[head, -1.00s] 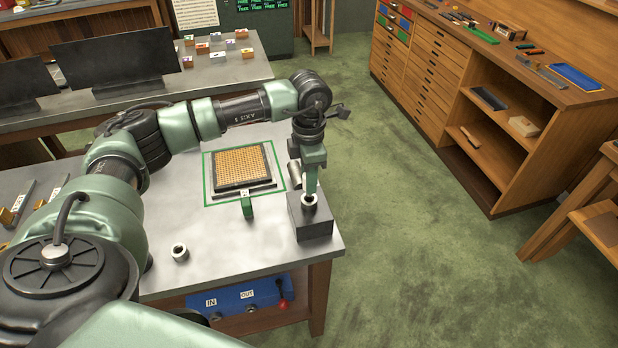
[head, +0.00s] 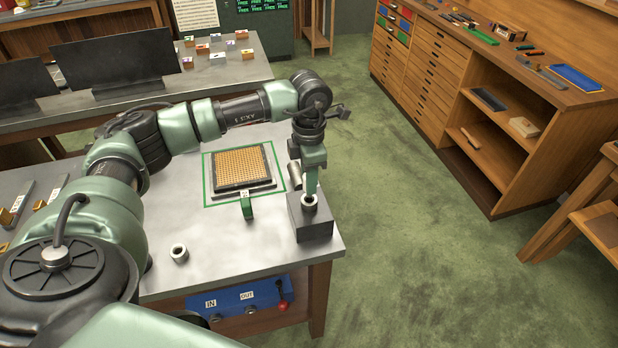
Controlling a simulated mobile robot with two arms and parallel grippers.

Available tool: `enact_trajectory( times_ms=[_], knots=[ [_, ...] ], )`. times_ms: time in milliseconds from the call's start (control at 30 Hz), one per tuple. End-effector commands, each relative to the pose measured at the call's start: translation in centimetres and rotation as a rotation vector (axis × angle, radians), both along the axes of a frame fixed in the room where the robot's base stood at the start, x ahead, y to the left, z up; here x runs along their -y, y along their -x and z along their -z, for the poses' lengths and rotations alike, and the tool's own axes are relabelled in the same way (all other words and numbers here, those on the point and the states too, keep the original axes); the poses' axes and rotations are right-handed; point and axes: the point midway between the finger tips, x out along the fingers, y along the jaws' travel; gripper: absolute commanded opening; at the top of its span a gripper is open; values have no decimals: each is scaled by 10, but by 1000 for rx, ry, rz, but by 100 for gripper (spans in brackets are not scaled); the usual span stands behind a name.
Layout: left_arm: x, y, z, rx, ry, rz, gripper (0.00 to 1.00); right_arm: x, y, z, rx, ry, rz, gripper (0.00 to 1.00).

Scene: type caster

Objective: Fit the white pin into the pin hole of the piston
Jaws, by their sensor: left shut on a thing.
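My left gripper (head: 311,192) points down over a dark grey block (head: 313,228) at the right front corner of the near bench. It is shut on a small pale ring-ended piece (head: 310,202) at the top of the block. I cannot tell whether this is the white pin or how deep it sits. A silvery cylinder (head: 294,174) shows just left of the gripper, partly hidden; I cannot tell if it is the piston. Another pale hollow ring-shaped piece (head: 179,253) stands loose on the bench front. My right gripper is not in view.
A dark tray with an orange grid (head: 242,168) lies inside a green outline on the bench. The bench edge is close to the right of the grey block. Bare bench top lies around the loose ring.

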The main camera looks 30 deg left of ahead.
Motion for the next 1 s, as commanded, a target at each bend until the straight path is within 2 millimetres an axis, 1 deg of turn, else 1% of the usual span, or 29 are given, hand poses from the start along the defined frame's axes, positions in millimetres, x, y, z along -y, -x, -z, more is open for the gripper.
enact_trajectory(
  times_ms=[1000],
  knots=[
    [0,0,26,1,1,0,0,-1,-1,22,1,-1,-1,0]
  ],
)
